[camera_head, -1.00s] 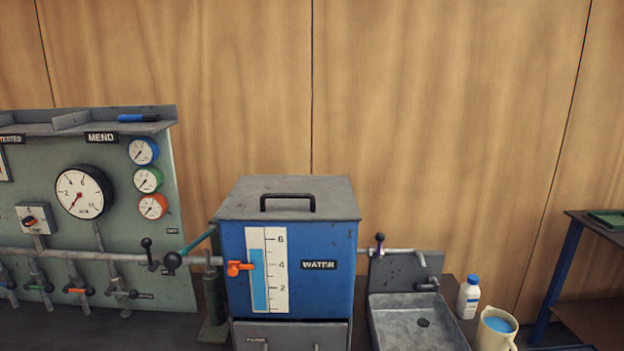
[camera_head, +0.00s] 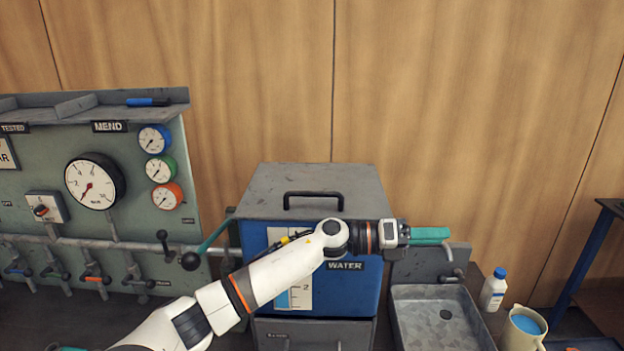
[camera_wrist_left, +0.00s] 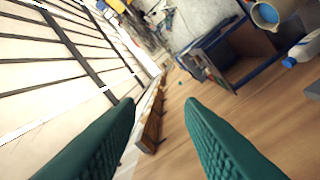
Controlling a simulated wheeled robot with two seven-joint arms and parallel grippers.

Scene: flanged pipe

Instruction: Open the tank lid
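The blue water tank (camera_head: 352,292) stands in the middle of the head view. Its grey lid (camera_head: 270,188) is shut and has a black bar handle (camera_head: 313,195) on top. My left arm crosses in front of the tank and hides part of its front. My left gripper (camera_head: 432,236) points right, past the tank's right side, above the sink and apart from the lid handle. In the left wrist view its two teal fingers (camera_wrist_left: 160,102) are spread with nothing between them. My right gripper is not in view.
A panel with gauges (camera_head: 95,182) and valves stands left of the tank. A lever with a black ball (camera_head: 190,261) sticks out near the tank's left side. To the right are a sink (camera_head: 440,315), a white bottle (camera_head: 493,290) and a jug (camera_head: 523,327).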

